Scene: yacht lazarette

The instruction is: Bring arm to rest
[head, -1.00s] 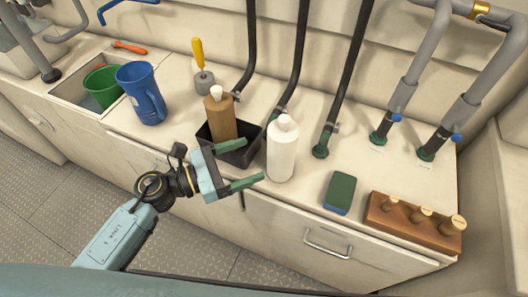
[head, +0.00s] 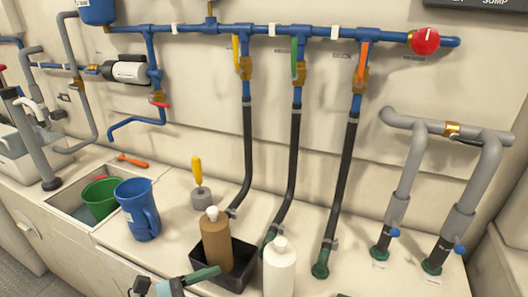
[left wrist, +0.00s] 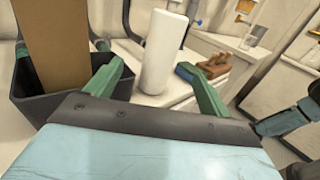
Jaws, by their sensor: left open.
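My left gripper (left wrist: 146,58) is open, with nothing between its green fingers. In the head view only its upper part and one finger (head: 203,275) show at the bottom edge, in front of the black bin (head: 238,277). A brown bottle with a white cap (head: 217,243) stands in the bin. A white bottle (head: 280,270) stands upright just right of the bin. In the left wrist view the white bottle (left wrist: 165,50) appears beyond the fingers, and the brown bottle (left wrist: 58,45) is close at left. My right gripper is not in view.
A blue jug (head: 137,210) and a sink holding a green bucket (head: 101,198) are at left. A yellow-handled tool (head: 198,180) stands behind the bin. Black hoses and blue pipes with a red knob (head: 425,40) line the wall.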

